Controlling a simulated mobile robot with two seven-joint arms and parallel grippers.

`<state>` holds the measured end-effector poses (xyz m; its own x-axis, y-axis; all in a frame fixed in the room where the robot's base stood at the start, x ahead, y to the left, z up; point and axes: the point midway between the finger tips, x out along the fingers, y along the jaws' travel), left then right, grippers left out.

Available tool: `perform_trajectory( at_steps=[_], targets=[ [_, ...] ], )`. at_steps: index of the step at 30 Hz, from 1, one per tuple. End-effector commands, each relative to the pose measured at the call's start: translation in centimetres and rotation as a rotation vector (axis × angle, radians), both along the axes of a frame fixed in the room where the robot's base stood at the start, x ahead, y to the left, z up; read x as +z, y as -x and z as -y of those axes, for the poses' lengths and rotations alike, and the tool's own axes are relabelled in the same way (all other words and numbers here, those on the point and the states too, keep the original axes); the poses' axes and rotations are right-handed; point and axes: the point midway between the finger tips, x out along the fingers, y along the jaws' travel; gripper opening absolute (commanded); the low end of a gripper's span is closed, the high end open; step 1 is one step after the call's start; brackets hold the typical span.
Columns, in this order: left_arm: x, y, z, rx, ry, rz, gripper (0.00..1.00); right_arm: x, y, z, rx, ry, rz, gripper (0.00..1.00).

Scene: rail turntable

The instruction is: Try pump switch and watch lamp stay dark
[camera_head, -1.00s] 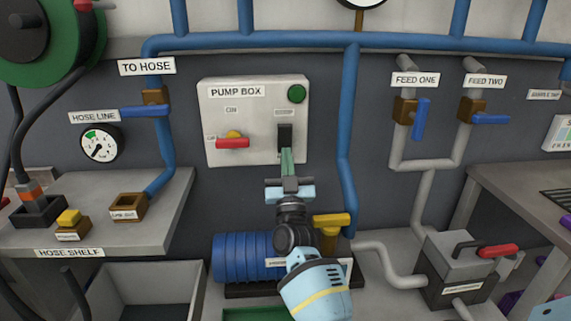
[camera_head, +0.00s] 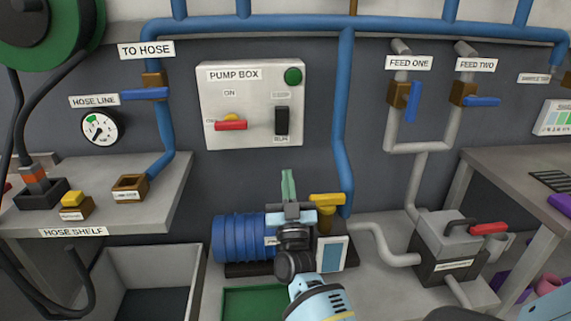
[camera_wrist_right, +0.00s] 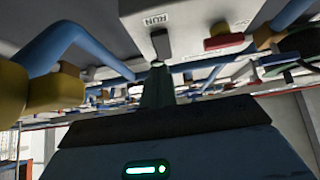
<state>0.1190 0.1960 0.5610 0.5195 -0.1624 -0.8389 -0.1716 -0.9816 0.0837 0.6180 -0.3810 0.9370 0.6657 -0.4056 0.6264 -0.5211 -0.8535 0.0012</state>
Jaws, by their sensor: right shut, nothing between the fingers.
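The white pump box (camera_head: 212,108) is on the wall in the head view. Its black switch (camera_head: 282,121) is at the lower right of its face; the switch also shows in the right wrist view (camera_wrist_right: 160,43). The round green lamp (camera_head: 293,76) at the box's upper right looks dark, with no glow. A red-handled selector (camera_head: 231,125) is at the lower left. My right gripper (camera_head: 289,183) is shut and empty, just below the box and apart from the switch. Its green fingers (camera_wrist_right: 157,85) point towards the switch in the wrist view. My left gripper is out of view.
A blue pump (camera_head: 240,236) is below the box, with a yellow valve handle (camera_head: 326,200) beside it. A blue pipe (camera_head: 341,110) runs down right of the box. Feed valves (camera_head: 412,101) are farther right. The hose shelf (camera_head: 110,208) is at left.

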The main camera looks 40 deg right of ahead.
Motion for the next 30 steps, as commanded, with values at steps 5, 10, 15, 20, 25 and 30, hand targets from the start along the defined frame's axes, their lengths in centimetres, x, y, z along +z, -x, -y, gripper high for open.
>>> perform_trajectory(
  at_steps=[5, 10, 15, 20, 25, 30],
  targets=[
    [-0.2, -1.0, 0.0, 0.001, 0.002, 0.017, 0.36, -1.7, 0.9, -0.6, 0.001, -0.001, 0.0, 0.0],
    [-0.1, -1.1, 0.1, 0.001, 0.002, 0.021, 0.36, -2.0, 1.2, -0.8, 0.001, 0.0, 0.001, 0.0],
    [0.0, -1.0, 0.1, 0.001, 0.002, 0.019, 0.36, -2.0, 1.2, -0.8, 0.001, 0.0, 0.002, 0.0],
    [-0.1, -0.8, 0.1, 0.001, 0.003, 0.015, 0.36, -2.0, 1.2, -0.8, 0.001, 0.0, 0.001, 0.0],
    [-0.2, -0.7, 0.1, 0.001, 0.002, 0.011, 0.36, -2.0, 1.2, -0.8, 0.001, 0.0, 0.001, 0.0],
    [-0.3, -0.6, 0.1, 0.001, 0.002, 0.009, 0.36, -2.0, 1.2, -0.8, 0.001, 0.0, 0.001, 0.0]
  ],
)
